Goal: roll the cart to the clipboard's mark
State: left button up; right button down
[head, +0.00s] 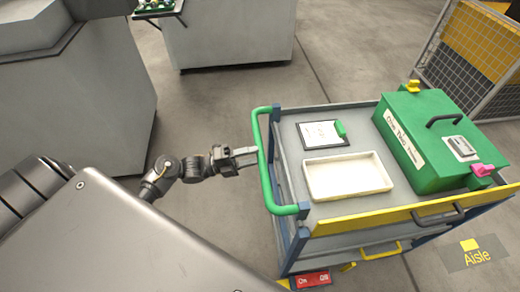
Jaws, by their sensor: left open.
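The cart (290,128) is grey with blue corner posts and stands right of centre. Its green push handle (264,165) is on its left side. My left gripper (252,156) is open at the handle's middle; I cannot tell whether it touches it. The clipboard (322,134) lies on the cart's top, with a white sheet and a green clip; its writing is too small to read. A floor mark reading "Aisle" (477,257), with a yellow square, is at the lower right. My right gripper is out of view.
A cream tray (347,194) and a green lidded box (425,150) sit on the cart. A red On/Off pedal (311,280) is low at its near corner. Grey machines (235,35) stand behind left, a mesh cage (470,50) behind right. Floor behind the cart is clear.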

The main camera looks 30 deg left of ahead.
pick_arm(q)
jog(key=shift+p+x, duration=0.35)
jog(key=shift+x, duration=1.1)
jog(key=shift+c, duration=0.2)
grip_shut()
